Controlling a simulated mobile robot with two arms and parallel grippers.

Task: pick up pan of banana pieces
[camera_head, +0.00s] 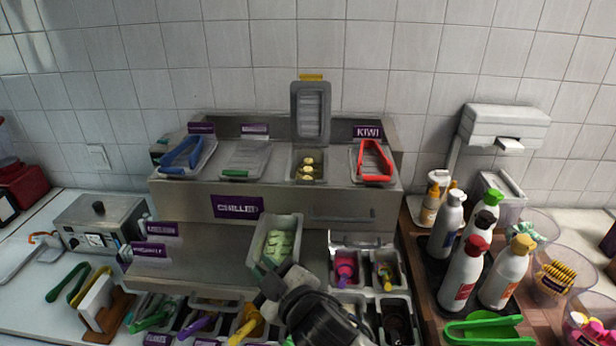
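A grey pan of pale green-yellow pieces (279,243) is at the centre, in front of the chilled unit, turned slightly from the rows of pans. My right gripper (285,282) is at its near end and appears shut on the near rim; the fingertips and that rim are partly hidden. Whether these pieces are banana is hard to tell. Small yellow pieces (307,168) sit in an open well on top of the unit, with its lid (310,112) standing upright behind. My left gripper is not in view.
The steel chilled unit (338,201) stands behind, with closed lids, blue tongs (182,155) and red tongs (375,160) on top. Several topping pans line the front. Sauce bottles (465,272) and tubs crowd the right; a metal box (100,222) stands left.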

